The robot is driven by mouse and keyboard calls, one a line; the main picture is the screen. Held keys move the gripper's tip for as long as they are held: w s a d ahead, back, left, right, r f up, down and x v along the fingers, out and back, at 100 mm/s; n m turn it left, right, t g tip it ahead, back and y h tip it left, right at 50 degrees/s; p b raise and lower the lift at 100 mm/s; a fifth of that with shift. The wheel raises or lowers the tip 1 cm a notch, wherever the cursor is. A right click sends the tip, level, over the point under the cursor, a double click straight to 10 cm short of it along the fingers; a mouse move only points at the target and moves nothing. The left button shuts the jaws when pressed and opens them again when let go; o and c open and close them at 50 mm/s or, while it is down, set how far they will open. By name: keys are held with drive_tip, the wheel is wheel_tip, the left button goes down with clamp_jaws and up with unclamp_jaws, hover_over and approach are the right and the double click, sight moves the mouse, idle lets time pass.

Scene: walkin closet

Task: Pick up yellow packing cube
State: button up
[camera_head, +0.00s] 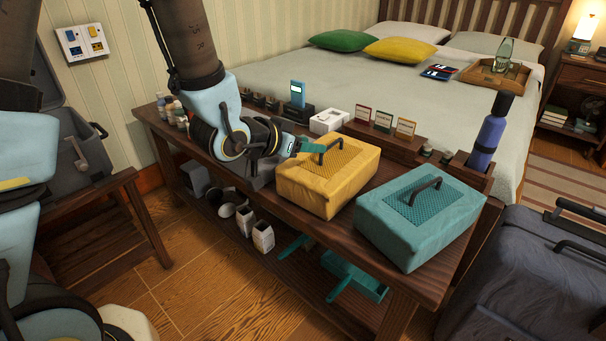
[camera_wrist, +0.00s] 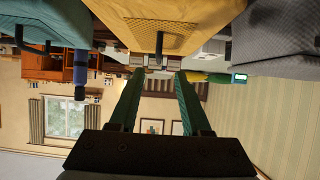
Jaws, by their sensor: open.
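The yellow packing cube (camera_head: 318,188) sits upright on the wooden bench, with a dark handle on its mesh top. My gripper (camera_head: 318,147) is at its left rear, with the green fingers reaching over the top close to the handle. In the wrist view, which is upside down, the yellow cube (camera_wrist: 185,18) fills the top middle and its handle hangs just ahead of the fingers. The two fingers of my gripper (camera_wrist: 156,76) are apart with nothing between them. I cannot tell whether a finger touches the handle.
A teal packing cube (camera_head: 430,235) stands close on the right. A grey packing cube (camera_wrist: 280,35) is on the other side, mostly hidden by my arm in the head view. A blue bottle (camera_head: 487,138), card holders and a white box (camera_head: 328,120) line the back of the bench (camera_head: 345,238).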

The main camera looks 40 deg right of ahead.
sight(332, 144)
drive_tip(key=x, duration=0.4)
drive_tip(key=shift+w+d+f, duration=0.1)
drive_tip(key=shift+w+d, duration=0.05)
drive_tip(key=shift+d, duration=0.05)
drive_tip(key=shift+r+b+x, duration=0.2)
drive_tip(key=shift+b+x, duration=0.1)
drive_tip(key=shift+x, duration=2.4)
drive_tip(key=shift+d, duration=0.15)
clamp_jaws()
